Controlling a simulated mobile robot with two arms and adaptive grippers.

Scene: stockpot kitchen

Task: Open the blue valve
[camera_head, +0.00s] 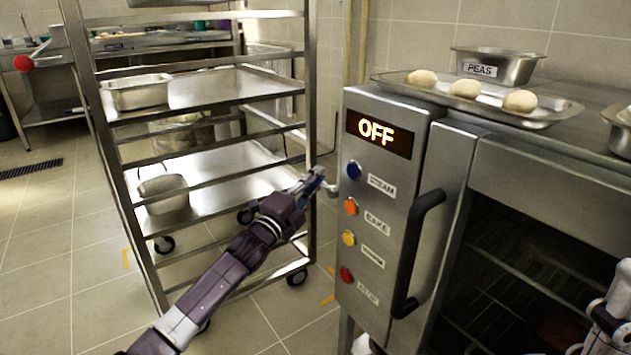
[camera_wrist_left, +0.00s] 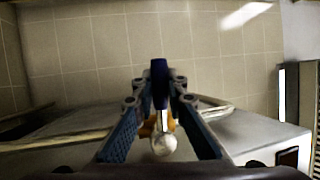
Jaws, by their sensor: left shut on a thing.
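The blue valve (camera_wrist_left: 160,84) shows in the left wrist view as an upright dark blue handle between my fingers, with a brass-coloured part and a pale round end below it. In the head view, it is at the left side of the steel oven (camera_head: 380,190), mostly covered by my fingers. My left gripper (camera_head: 312,183) is shut on the blue handle; its two fingers also show in the wrist view (camera_wrist_left: 160,100). Part of my right arm shows at the lower right edge of the head view, and its finger state is unclear.
The oven's panel (camera_head: 379,134) reads OFF above several coloured buttons. A black door handle (camera_head: 415,255) stands out beside them. A tray of dough balls (camera_head: 540,118) and a PEAS pan (camera_head: 497,67) stand on top. A wheeled steel rack (camera_head: 205,85) stands close on the left.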

